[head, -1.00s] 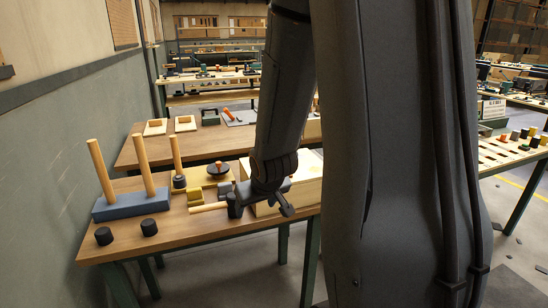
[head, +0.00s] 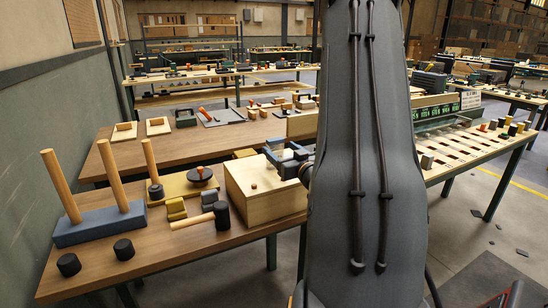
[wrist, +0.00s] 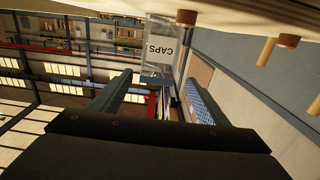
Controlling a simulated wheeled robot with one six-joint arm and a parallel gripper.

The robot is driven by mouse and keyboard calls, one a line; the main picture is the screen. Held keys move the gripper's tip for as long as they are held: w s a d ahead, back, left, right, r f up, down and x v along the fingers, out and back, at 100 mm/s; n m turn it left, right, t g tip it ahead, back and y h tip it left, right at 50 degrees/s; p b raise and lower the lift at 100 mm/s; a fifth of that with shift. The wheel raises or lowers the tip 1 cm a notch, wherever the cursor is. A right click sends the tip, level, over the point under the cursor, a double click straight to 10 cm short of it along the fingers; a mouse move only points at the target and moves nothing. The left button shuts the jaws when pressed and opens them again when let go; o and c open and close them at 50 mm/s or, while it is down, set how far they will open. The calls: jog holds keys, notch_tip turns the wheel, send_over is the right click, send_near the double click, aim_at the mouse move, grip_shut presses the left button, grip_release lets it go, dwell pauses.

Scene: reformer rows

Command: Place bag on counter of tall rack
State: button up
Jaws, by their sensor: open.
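My gripper (head: 286,158) is at the top right of a pale wooden box in the head view, partly hidden by my own arm. In the wrist view my gripper (wrist: 162,98) has its two fingers apart with nothing clearly held between them. Beyond the fingertips is a clear thing with a white label reading CAPS (wrist: 160,48); I cannot tell whether it is the bag. No bag can be made out in the head view. Tall shelving (head: 490,35) stands far back at the right; I cannot tell whether it is the tall rack.
The near bench (head: 160,255) holds the pale wooden box (head: 255,190), a mallet (head: 208,217), a blue block with pegs (head: 100,224) and black caps (head: 124,249). A slotted table (head: 460,150) stands to the right.

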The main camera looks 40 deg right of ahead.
aim_at(277, 144)
jog(key=x, duration=0.1)
jog(key=p+x, duration=0.1)
jog(key=x, duration=0.1)
jog(key=p+x, duration=0.1)
jog(key=shift+w+d+r, duration=0.1)
jog(key=shift+d+r, duration=0.15)
jog(key=shift+r, duration=0.05)
jog(key=shift+w+d, duration=0.15)
jog(key=shift+w, duration=0.45)
jog(key=c, duration=1.7)
jog(key=shift+r, duration=0.1)
notch_tip(277, 144, up, 10)
jog(key=shift+f+b, duration=0.1)
jog(key=shift+b, duration=0.75)
